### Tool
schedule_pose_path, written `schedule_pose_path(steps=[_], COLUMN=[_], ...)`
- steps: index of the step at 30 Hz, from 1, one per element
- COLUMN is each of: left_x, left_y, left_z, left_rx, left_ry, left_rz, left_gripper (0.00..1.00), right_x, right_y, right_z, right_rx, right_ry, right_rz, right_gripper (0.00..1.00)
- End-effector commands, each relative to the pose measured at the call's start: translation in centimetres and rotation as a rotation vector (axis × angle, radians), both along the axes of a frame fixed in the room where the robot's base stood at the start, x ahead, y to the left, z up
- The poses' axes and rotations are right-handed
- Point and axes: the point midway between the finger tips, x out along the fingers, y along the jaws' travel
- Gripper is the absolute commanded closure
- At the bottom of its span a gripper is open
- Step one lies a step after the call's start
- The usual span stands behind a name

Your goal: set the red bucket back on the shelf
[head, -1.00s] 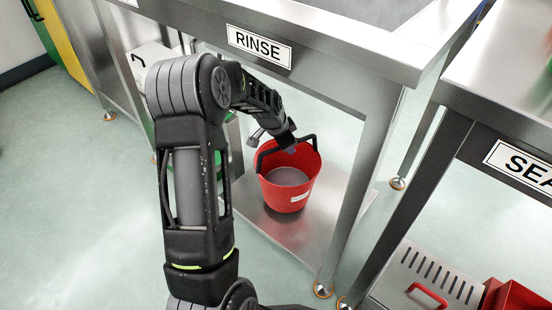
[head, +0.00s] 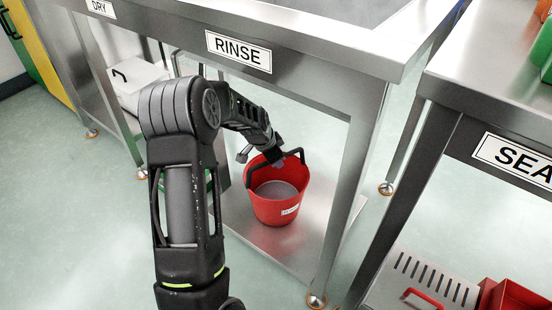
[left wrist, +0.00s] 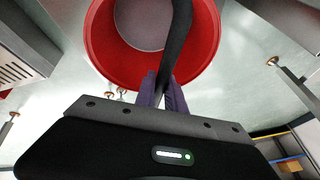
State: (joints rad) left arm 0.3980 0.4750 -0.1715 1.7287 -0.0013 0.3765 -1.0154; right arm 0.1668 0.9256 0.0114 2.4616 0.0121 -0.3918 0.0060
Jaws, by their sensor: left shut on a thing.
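The red bucket (head: 272,205) has a black arched handle (head: 301,156) and a white label on its side. It looks upright and appears over the metal lower shelf (head: 252,236) under the RINSE table. I cannot tell whether its base touches the shelf. My left gripper (head: 276,161) is shut on the handle above the rim. The left wrist view shows the gripper's fingers (left wrist: 162,94) closed at the black handle (left wrist: 178,40), with the red bucket (left wrist: 105,52) beyond them. My right gripper is not in view.
The RINSE table's front leg (head: 345,190) stands right of the bucket. A SEAL table (head: 490,110) is at the right, with a slotted metal box (head: 425,280) and a red container (head: 515,300) below. A white box (head: 140,82) sits at the left. Floor at the left is clear.

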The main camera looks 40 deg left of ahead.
Motion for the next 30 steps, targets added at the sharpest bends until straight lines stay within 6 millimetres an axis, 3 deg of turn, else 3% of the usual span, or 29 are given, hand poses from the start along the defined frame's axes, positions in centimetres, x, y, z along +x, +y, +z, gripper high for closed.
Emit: schedule_pose_path(steps=[3,4,11,20,30], left_x=[0.1,-0.1,-0.1,-0.1,-1.9], left_y=[0.0,-0.1,0.0,0.0,-0.1], left_z=[0.3,-0.1,-0.1,0.2,4.5], left_rx=[0.001,-0.001,-0.002,-0.001,-0.001], left_ry=[-0.004,0.004,0.003,0.003,0.0], left_rz=[0.001,-0.001,0.0,0.001,0.001], left_gripper=[1.0,0.83,0.64,0.64,0.64], right_x=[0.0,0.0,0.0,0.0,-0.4], right_y=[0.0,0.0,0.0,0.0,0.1], right_z=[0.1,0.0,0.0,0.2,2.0], right_rx=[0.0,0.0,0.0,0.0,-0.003], right_ry=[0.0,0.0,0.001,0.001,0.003], right_rz=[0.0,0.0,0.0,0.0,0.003], right_gripper=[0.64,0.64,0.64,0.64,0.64])
